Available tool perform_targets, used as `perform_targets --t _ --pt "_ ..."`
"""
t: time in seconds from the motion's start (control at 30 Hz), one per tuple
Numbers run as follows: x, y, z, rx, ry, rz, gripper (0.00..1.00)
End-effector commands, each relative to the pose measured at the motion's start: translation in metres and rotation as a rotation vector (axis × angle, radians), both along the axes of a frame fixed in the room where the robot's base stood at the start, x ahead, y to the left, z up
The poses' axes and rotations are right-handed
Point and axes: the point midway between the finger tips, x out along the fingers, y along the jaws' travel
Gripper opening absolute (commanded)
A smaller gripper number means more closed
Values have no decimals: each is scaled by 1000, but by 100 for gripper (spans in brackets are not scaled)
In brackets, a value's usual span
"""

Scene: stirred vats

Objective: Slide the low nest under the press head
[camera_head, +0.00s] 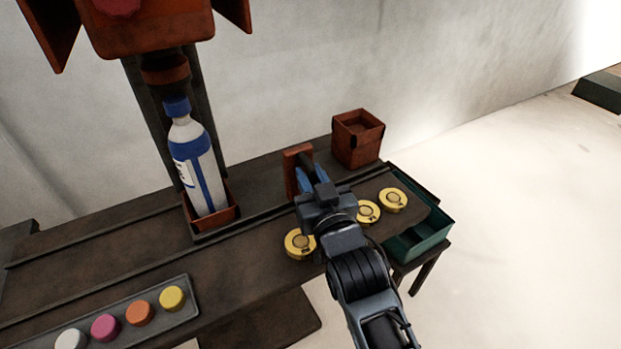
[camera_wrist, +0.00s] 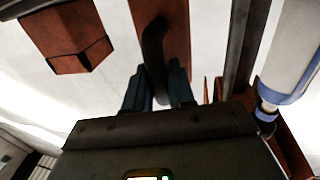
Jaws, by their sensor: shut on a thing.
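My gripper (camera_head: 311,178) is shut on a dark handle (camera_wrist: 153,45) that stands out from an upright orange plate (camera_head: 292,172). The plate also shows in the wrist view (camera_wrist: 177,30). The press head (camera_head: 165,70) hangs at upper left on a dark column. Below it a white and blue bottle (camera_head: 197,165) stands, slightly tilted in the picture, in a shallow orange nest (camera_head: 215,224). An orange open box (camera_head: 358,140) stands right of the plate, at the back of the bench. I cannot tell which orange piece is the low nest; my gripper hides part of the plate's base.
Yellow round discs (camera_head: 394,200) lie on the bench front around my arm. A grey tray (camera_head: 125,313) with several coloured caps is at front left. A green bin (camera_head: 425,238) is at the right end. A raised rail (camera_head: 95,262) runs along the bench.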

Motion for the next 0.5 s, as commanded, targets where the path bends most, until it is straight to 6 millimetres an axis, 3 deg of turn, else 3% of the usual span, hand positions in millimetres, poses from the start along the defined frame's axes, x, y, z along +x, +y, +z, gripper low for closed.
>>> perform_targets --t 0.47,0.5 --pt "1 -2 0 0 0 -3 0" --pt "1 -2 0 0 0 -4 25"
